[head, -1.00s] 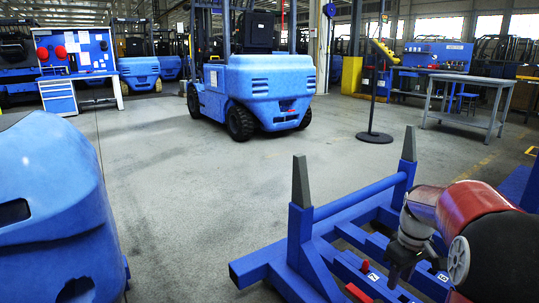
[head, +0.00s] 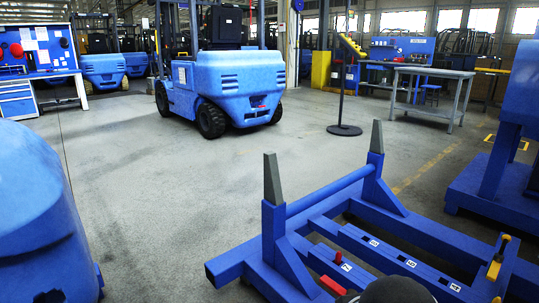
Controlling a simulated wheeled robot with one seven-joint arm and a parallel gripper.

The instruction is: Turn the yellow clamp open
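A yellow clamp (head: 495,268) shows at the lower right in the head view, on the right side of the blue fixture frame (head: 335,188). Its yellow handle stands roughly upright with a dark tip. Its lower part is near the picture's bottom edge, and I cannot tell whether it is open or shut. My gripper is not in view. A dark rounded shape at the bottom edge, probably part of my arm, hides some of the fixture.
A red handle (head: 333,285) and a red knob (head: 338,258) sit on the fixture. Two grey-tipped posts (head: 272,178) rise from it. A blue forklift (head: 235,85) stands behind, a blue body (head: 40,220) at left. The grey floor between is clear.

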